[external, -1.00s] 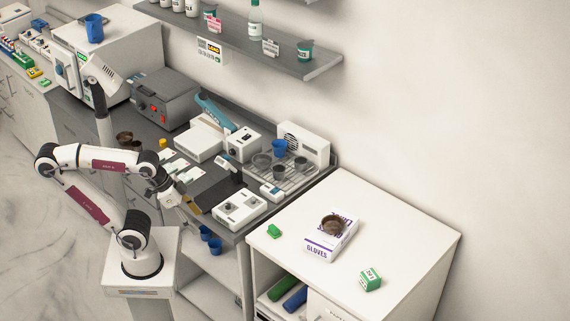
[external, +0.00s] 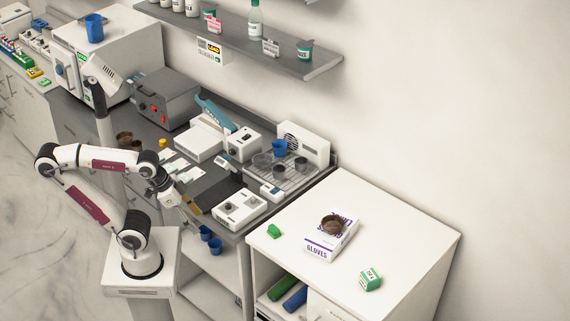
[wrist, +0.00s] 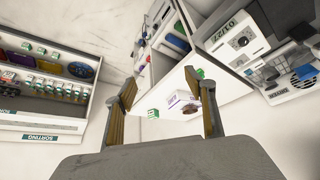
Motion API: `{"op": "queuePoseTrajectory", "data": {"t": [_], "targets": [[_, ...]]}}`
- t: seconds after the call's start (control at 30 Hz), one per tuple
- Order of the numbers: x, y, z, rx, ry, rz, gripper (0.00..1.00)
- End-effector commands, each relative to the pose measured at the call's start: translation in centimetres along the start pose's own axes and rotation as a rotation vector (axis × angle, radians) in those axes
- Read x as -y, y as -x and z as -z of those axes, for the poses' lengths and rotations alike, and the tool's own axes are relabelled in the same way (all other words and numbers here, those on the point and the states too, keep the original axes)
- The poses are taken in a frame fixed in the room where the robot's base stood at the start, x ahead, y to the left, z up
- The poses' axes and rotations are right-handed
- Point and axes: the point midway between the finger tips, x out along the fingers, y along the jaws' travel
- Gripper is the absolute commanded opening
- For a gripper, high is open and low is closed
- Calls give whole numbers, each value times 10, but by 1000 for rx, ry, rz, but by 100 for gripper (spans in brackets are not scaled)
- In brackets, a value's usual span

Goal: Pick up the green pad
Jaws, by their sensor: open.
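The green pad appears to be the small green piece (external: 274,230) lying on the white cabinet top, near its left edge, left of the glove box. In the wrist view a small green piece (wrist: 200,73) shows beyond the right finger, beside the glove box. My gripper (external: 190,207) is over the front edge of the grey bench, to the left of the cabinet and well apart from the pad. In the wrist view my gripper (wrist: 168,92) has its two fingers spread wide with nothing between them close by.
A white glove box (external: 318,246) with a brown bowl (external: 333,225) on it stands on the cabinet top (external: 400,230). A green and white box (external: 369,280) is at its front right. A white device (external: 240,209) stands on the bench between my gripper and the cabinet.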

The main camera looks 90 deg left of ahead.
Motion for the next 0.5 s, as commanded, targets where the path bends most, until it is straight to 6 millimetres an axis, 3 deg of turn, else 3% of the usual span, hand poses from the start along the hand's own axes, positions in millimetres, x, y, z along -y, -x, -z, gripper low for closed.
{"op": "queuePoseTrajectory", "data": {"t": [0.27, 0.5], "targets": [[-2, -1, 2, -3, 2, -5, 55], [-18, -14, 26, -38, 24, -58, 55]]}}
